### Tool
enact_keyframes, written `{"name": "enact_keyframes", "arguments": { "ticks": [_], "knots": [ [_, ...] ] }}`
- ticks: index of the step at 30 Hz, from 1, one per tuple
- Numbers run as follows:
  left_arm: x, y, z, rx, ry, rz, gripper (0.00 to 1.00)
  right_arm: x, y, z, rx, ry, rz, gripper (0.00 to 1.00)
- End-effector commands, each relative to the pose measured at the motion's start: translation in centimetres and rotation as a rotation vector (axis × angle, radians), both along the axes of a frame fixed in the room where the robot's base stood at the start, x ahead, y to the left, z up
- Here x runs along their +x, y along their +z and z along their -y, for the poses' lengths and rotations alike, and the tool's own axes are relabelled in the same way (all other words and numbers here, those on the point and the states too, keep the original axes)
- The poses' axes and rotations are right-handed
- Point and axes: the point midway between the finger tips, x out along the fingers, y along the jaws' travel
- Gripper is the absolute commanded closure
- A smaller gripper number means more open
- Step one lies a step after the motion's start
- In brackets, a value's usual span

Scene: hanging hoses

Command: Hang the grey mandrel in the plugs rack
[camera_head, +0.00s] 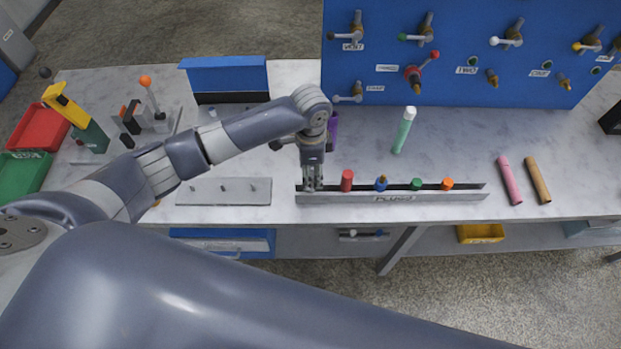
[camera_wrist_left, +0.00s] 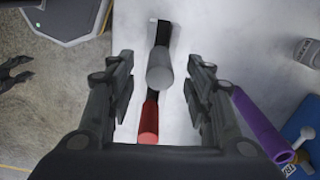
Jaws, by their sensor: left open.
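The plugs rack (camera_head: 340,198) is a long light-grey rail with a dark slot, at the front edge of the table. A red plug (camera_head: 347,180), blue plug (camera_head: 381,184), green plug (camera_head: 416,184) and orange plug (camera_head: 447,184) stand in it. My left gripper (camera_head: 312,187) points down at the rack's left end. In the left wrist view, the grey mandrel (camera_wrist_left: 160,68) sits over the dark slot, beside the red plug (camera_wrist_left: 148,122). The open fingers (camera_wrist_left: 160,95) are on either side of it, apart from it. In the head view the gripper hides the mandrel. My right gripper is out of view.
A purple hose (camera_head: 333,128) is close behind my left gripper. A teal hose (camera_head: 403,132), a pink hose (camera_head: 510,182) and a tan hose (camera_head: 538,182) lie further right. A blue valve panel (camera_head: 455,85) stands behind. A low grey plate (camera_head: 224,196) lies left of the rack.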

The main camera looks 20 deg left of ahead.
Motion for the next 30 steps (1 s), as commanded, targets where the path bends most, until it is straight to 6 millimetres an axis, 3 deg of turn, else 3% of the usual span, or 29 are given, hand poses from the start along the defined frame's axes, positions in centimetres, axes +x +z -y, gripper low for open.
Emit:
{"name": "enact_keyframes", "arguments": {
  "ticks": [3, 10, 30],
  "knots": [
    [0.1, 2.7, 0.0, -0.001, 0.0, 0.004, 0.53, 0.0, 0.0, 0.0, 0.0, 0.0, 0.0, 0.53],
    [0.0, 5.9, 0.0, 0.0, 0.001, 0.0, 0.53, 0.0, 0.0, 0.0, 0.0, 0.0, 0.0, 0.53],
    [-0.1, 6.5, 0.0, 0.0, 0.001, -0.001, 0.53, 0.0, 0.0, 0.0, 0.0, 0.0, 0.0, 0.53]
  ]
}}
